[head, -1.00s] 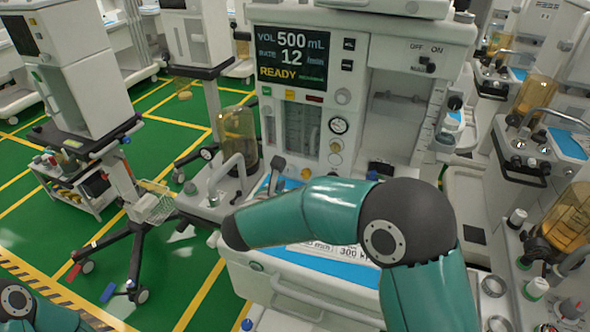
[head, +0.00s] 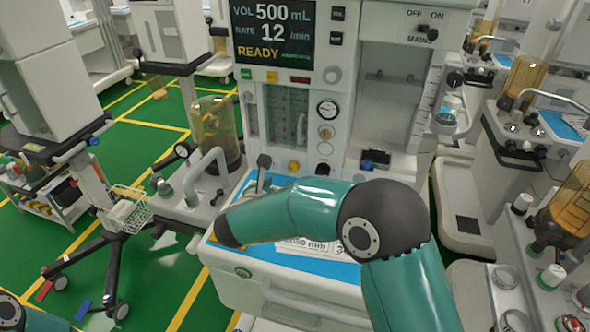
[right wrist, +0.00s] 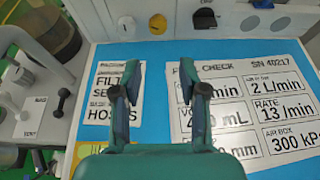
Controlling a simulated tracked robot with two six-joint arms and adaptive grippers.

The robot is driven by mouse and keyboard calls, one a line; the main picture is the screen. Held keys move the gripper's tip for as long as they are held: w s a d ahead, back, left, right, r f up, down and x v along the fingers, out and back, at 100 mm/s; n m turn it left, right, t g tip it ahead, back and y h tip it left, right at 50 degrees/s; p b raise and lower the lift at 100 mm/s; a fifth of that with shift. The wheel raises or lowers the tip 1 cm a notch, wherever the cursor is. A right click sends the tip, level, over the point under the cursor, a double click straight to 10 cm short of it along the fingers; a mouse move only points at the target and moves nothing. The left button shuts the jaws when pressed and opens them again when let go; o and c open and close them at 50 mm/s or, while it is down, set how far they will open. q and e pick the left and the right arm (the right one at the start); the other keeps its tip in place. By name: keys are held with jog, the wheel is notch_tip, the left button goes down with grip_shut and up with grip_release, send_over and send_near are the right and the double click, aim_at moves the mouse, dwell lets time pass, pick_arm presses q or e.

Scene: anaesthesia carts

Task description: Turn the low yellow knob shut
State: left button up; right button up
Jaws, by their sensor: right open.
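The low yellow knob (head: 293,166) sits at the bottom of the cart's front panel, just above the blue worktop. The right wrist view shows it too (right wrist: 158,24), at the top, beyond my fingertips and between their lines. My right gripper (right wrist: 160,72) is open and empty, its two fingers spread over the blue top and its printed cards. The fingers are apart from the knob. In the head view my teal right forearm hides most of this gripper. My left gripper is out of view; only a bit of my left arm shows at the bottom left corner.
A black knob (right wrist: 204,18) is right of the yellow one. A round gauge (head: 327,110) and smaller knobs are above it. An amber canister (head: 217,132) and a curved grey handle (head: 207,172) stand left. The blue worktop (right wrist: 150,53) is flat, with cards.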

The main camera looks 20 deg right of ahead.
aim_at(293, 169)
jog(key=p+x, duration=0.3)
jog(key=x, duration=1.1)
jog(key=shift+w+a+f, duration=0.1)
jog(key=shift+w, duration=0.05)
